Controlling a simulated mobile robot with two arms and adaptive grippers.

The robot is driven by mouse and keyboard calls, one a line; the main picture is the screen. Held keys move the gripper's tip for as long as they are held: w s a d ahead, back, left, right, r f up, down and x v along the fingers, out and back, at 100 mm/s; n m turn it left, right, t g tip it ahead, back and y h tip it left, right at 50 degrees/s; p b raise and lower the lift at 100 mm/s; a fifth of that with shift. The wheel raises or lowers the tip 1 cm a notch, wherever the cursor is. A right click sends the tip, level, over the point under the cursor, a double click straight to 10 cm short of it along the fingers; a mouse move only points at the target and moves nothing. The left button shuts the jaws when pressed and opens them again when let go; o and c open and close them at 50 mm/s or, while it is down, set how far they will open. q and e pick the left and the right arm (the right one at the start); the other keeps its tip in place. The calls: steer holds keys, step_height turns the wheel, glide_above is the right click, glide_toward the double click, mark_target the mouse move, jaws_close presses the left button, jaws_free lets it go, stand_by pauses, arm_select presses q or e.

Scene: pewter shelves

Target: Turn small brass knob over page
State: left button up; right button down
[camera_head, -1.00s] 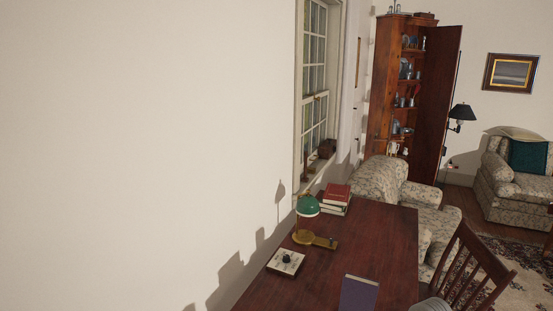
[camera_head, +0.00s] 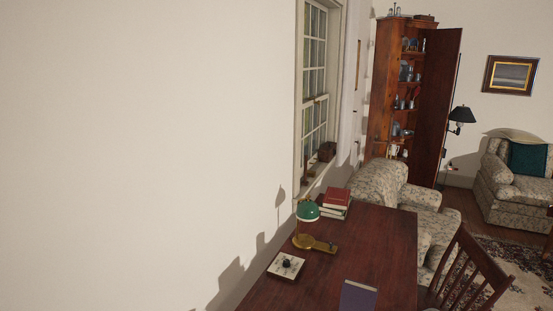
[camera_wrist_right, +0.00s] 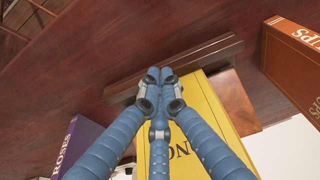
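The lamp (camera_head: 306,211) with a green shade stands on the dark red desk near the wall in the head view. Its brass base (camera_head: 314,243) runs right to a very small knob (camera_head: 332,247), whose colour is hard to tell. A pale square plate with a dark knob (camera_head: 286,264) lies in front of the lamp. In the right wrist view, my blue right gripper (camera_wrist_right: 160,76) has its fingertips together, with nothing visible between them. It appears in front of a yellow book (camera_wrist_right: 205,105). My left gripper is in neither view.
A wooden chair (camera_head: 472,275) stands at right. The right wrist view also shows an orange book (camera_wrist_right: 293,62).

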steer(key=shift+s+d+r, duration=0.1)
steer(key=shift+s+d, duration=0.05)
steer(key=shift+r+p, duration=0.1)
steer(key=shift+p, duration=0.25)
steer(key=p+v, duration=0.3)
steer(key=a+p+v, duration=0.1)
steer(key=p+v, duration=0.1)
steer(key=shift+w+d+r, duration=0.1)
steer(key=shift+w+r, duration=0.1)
steer(key=shift+r, duration=0.2)
